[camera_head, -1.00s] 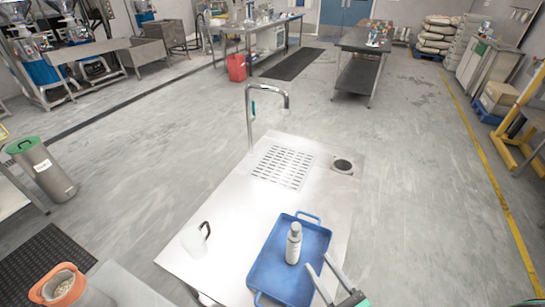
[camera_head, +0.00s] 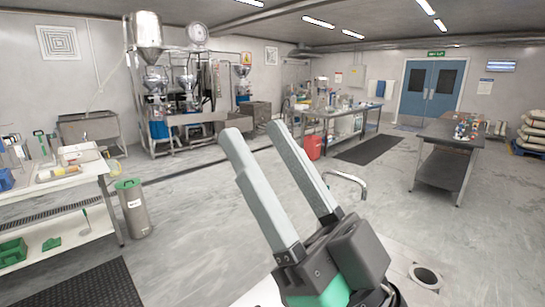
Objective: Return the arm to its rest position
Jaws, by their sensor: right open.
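My right gripper (camera_head: 254,133) is raised large in the middle of the head view, its two long pale fingers pointing up and to the left. The fingers are parallel with a gap between them, open and empty. Its dark body with a green part is at the bottom centre. It stands in front of part of the steel sink table (camera_head: 402,268) at the lower right. My left gripper is not in view.
The curved tap (camera_head: 347,178) of the sink table shows just right of my gripper, and a round drain hole (camera_head: 425,274) lies below right. A grey bin with a green lid (camera_head: 135,212) stands at left. Open floor (camera_head: 200,225) lies between.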

